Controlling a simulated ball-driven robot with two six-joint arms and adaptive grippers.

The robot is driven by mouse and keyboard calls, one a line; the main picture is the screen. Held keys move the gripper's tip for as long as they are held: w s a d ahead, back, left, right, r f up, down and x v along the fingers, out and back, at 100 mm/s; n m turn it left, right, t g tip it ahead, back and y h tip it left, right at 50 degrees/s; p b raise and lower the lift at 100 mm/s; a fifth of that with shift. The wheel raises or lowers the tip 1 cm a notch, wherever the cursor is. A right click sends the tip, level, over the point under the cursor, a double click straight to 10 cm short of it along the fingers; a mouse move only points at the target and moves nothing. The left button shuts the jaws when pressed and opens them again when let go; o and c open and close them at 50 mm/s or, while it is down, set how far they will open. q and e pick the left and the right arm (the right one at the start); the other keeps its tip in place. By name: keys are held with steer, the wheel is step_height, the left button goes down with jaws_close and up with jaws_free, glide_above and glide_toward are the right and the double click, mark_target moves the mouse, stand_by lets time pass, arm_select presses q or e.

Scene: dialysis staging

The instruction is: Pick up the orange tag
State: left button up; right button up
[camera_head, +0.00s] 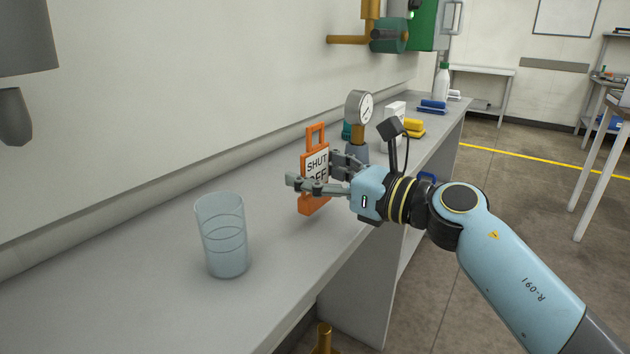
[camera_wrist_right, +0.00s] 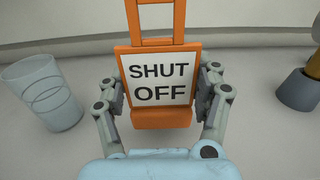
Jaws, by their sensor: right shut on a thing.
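The orange tag (camera_head: 315,204) stands upright on the grey counter in the head view. It has an open handle loop on top and a white panel reading "SHUT OFF". My right gripper (camera_head: 318,182) reaches in from the right with its fingers around the tag and is shut on it. In the right wrist view the tag (camera_wrist_right: 159,117) sits between the two fingers of the right gripper (camera_wrist_right: 160,100), one at each side edge. I cannot tell whether the tag's base touches the counter.
A clear glass (camera_head: 222,236) stands on the counter (camera_head: 150,300) left of the tag. A pressure gauge (camera_head: 359,109) stands just behind the gripper. A white box (camera_head: 394,112), yellow (camera_head: 413,125) and blue (camera_head: 432,104) items and a bottle (camera_head: 441,82) are farther back. The counter's front left is clear.

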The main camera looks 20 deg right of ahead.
steer(key=s+d+r, duration=0.5)
steer(key=d+r, duration=0.3)
steer(key=d, duration=0.2)
steer(key=shift+d+r, duration=0.2)
steer(key=shift+d, duration=0.05)
steer(key=shift+s+a, duration=0.1)
stand_by(0.6)
